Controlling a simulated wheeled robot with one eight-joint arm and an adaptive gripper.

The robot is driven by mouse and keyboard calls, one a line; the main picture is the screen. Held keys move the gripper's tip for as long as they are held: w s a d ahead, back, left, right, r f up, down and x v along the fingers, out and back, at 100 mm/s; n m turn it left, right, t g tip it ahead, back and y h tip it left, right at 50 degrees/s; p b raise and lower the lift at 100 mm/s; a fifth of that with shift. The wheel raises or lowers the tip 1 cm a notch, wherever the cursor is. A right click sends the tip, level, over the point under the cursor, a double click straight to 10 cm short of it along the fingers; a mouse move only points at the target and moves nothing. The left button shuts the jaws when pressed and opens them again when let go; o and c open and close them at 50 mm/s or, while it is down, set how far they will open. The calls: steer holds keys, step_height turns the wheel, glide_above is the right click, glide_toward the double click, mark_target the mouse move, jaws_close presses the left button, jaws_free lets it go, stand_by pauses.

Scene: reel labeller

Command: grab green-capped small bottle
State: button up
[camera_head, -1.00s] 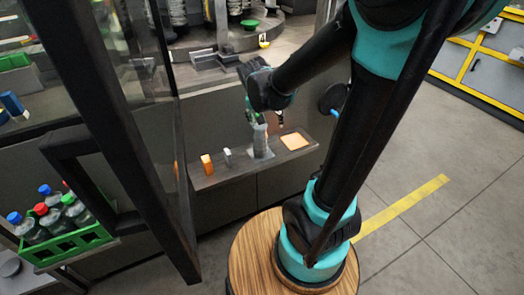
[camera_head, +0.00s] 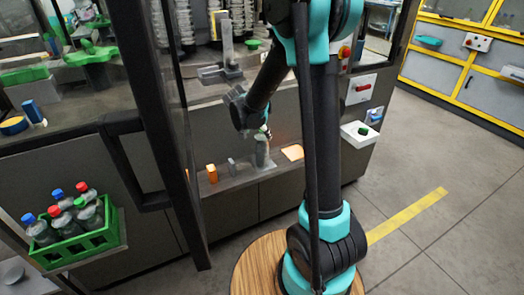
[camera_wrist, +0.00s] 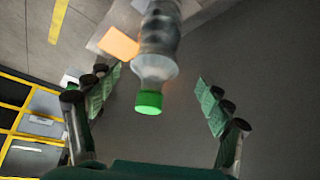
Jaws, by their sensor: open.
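A small bottle with a green cap (camera_wrist: 148,102) shows in the wrist view, its clear shoulder and dark body reaching to the top edge. The cap points toward my gripper (camera_wrist: 155,108), whose two fingers stand wide apart on either side, not touching it. In the head view the bottle (camera_head: 262,155) stands on a low ledge, its cap hard to make out. My gripper (camera_head: 264,131) is just above it there, small and partly hidden by my wrist.
The ledge (camera_head: 225,182) also bears an orange item (camera_head: 212,173), a small grey item (camera_head: 232,166) and an orange pad (camera_head: 293,152). A green crate (camera_head: 85,245) of capped bottles stands at lower left. A dark door frame (camera_head: 165,120) rises left of the ledge.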

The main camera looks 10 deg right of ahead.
mark_target(262, 146)
steer(key=shift+d+x, duration=0.2)
steer(key=shift+x, duration=1.75)
steer(key=shift+d+x, duration=0.2)
steer(key=shift+x, duration=1.75)
steer(key=shift+r, duration=0.15)
steer(key=shift+c, duration=0.6)
jaws_close()
steer(key=shift+r, duration=0.1)
